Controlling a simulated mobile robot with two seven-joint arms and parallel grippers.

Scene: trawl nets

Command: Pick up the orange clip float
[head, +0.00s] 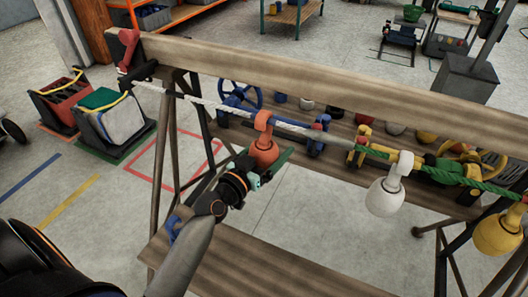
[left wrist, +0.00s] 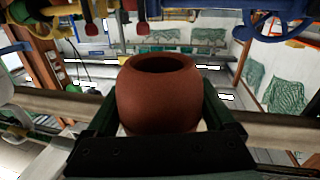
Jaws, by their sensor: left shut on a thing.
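The orange clip float (head: 264,151) hangs by its hook-shaped clip at the rope (head: 210,104) on the trestle frame. The clip overlaps the rope in the head view. My left gripper (head: 262,164) has come from below left and is shut on the float's round body. In the left wrist view the float (left wrist: 158,95) shows as a reddish-brown rounded body with an open rim, between the two dark green fingers (left wrist: 160,120). The clip is not clear in that view. My right gripper is in neither view.
A white float (head: 385,197) and a yellow float (head: 498,234) hang farther right on the rope. A shelf (head: 345,150) behind holds several coloured floats and clamps. A lower plank (head: 265,268) lies below.

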